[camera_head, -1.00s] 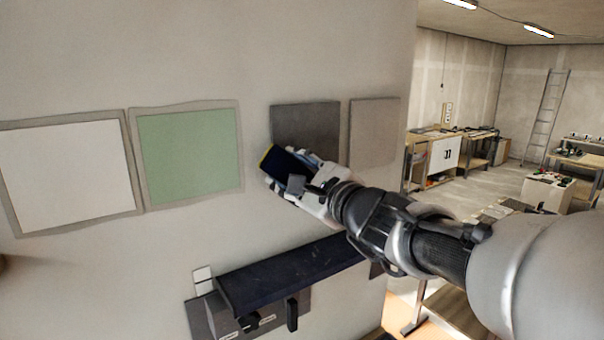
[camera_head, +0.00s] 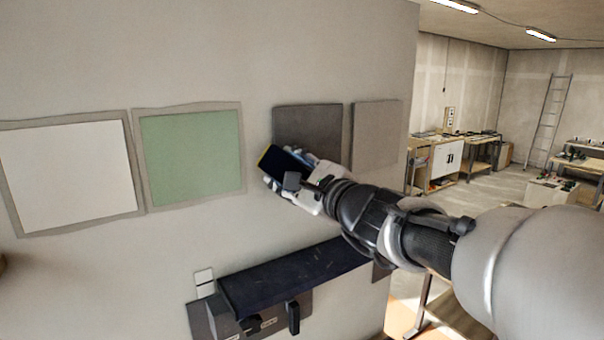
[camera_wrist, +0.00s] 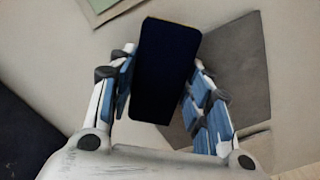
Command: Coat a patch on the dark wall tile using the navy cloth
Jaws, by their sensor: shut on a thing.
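The dark wall tile (camera_head: 308,124) is a dark grey square on the wall, right of the green tile. It also shows in the wrist view (camera_wrist: 240,60), at the right behind my gripper. My gripper (camera_head: 287,172) is in front of the dark tile's lower left part and hides some of it. It is shut on the navy cloth (camera_head: 281,160), a dark blue rectangular pad with a thin yellow edge. In the wrist view the cloth (camera_wrist: 165,70) sits between the two blue-padded fingers. I cannot tell whether the cloth touches the tile or wall.
A white tile (camera_head: 70,172) and a green tile (camera_head: 190,153) are on the wall at the left, and a lighter grey tile (camera_head: 376,134) is at the right. A dark shelf (camera_head: 290,276) juts out below. A workshop lies beyond the wall's right edge.

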